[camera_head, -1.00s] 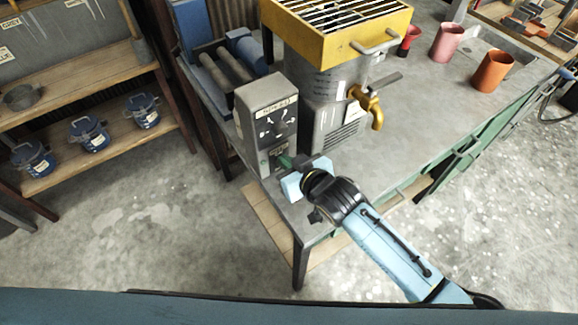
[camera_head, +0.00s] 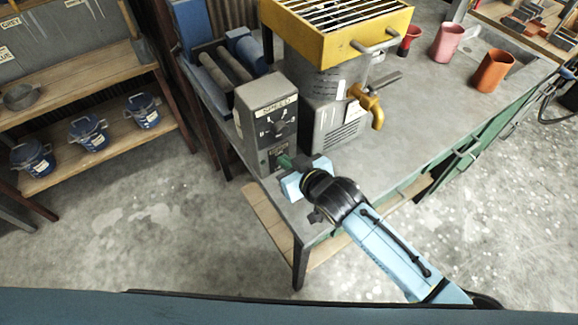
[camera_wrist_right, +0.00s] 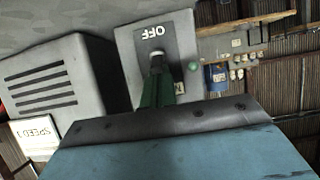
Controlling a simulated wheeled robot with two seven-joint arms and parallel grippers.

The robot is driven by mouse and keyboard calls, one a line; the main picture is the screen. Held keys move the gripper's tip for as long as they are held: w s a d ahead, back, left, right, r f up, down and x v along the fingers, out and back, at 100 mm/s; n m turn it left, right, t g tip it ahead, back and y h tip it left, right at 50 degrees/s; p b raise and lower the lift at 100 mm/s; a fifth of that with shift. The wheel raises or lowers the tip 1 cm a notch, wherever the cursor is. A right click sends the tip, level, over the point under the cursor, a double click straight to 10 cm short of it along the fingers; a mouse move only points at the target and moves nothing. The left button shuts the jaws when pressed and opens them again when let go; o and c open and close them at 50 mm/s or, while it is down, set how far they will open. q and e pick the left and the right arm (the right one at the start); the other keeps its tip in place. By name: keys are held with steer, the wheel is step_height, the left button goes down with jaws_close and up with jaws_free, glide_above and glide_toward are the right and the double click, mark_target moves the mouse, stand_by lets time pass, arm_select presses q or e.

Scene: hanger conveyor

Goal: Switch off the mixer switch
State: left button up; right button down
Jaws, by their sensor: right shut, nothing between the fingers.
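The grey mixer control box (camera_head: 266,118) stands on the bench corner with a SPEED dial on its face. Its small switch plate (camera_wrist_right: 184,42) shows large in the wrist view, with an upside-down OFF label. A dark switch lever (camera_wrist_right: 156,64) stands just below that label, partly behind my fingers. My right gripper (camera_head: 286,161) has its green fingers shut and empty at the lower face of the box. In the wrist view the fingertips (camera_wrist_right: 157,84) overlap the lever; I cannot tell whether they touch it. My left gripper is not in view.
The mixer's grey body with a yellow grate tray (camera_head: 340,38) and brass tap (camera_head: 372,106) stands beside the box. Pink (camera_head: 447,43) and orange (camera_head: 493,71) cups stand farther right. The bench top in front of them is clear.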

steer(key=shift+f, duration=0.4)
steer(key=shift+s+d+r+p, duration=0.2)
steer(key=shift+s+p, duration=0.1)
steer(key=shift+p, duration=0.05)
steer(key=p+v, duration=0.3)
steer(key=shift+s+d+f, duration=0.1)
steer(key=shift+s+d, duration=0.05)
steer(key=shift+s, duration=0.05)
steer(key=shift+f+p+v, duration=0.15)
steer(key=shift+p+v, duration=0.45)
steer(key=shift+v, duration=0.15)
steer(key=shift+f+p+v, duration=0.15)
steer(key=shift+p+v, duration=0.4)
steer(key=shift+v, duration=0.2)
steer(key=shift+s+d, duration=0.1)
steer(key=shift+s, duration=0.05)
